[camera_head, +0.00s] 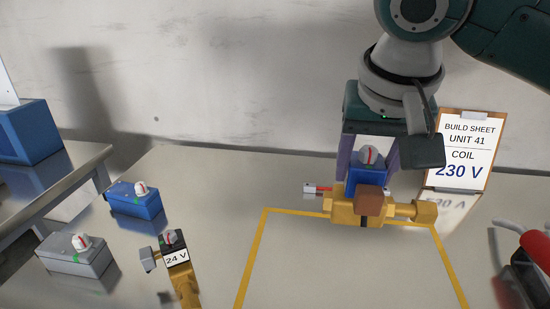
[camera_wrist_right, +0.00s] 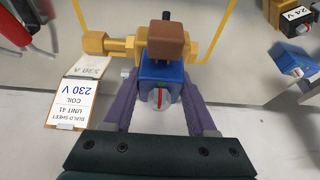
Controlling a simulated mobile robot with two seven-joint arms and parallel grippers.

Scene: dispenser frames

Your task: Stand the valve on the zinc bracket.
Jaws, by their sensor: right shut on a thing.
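The valve is a brass body (camera_head: 345,207) with a blue block (camera_head: 353,178), a brown cube (camera_head: 369,201) and a white knob with a red mark. My right gripper (camera_head: 369,176) points down, its purple fingers shut on the blue block. The wrist view shows the blue block (camera_wrist_right: 158,73) between both fingers (camera_wrist_right: 158,88). I cannot tell whether the brass body touches the table. I cannot identify the zinc bracket for sure; a grey block (camera_head: 70,262) with a knob stands at the lower left. My left gripper is out of view.
A yellow outline (camera_head: 250,255) marks the table below the valve. A build sheet (camera_head: 467,140) reading "COIL 230 V" stands behind, to the right. A blue block (camera_head: 130,203) and a "24 V" brass unit (camera_head: 182,285) stand left. A red-handled object (camera_head: 537,250) is at the right edge.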

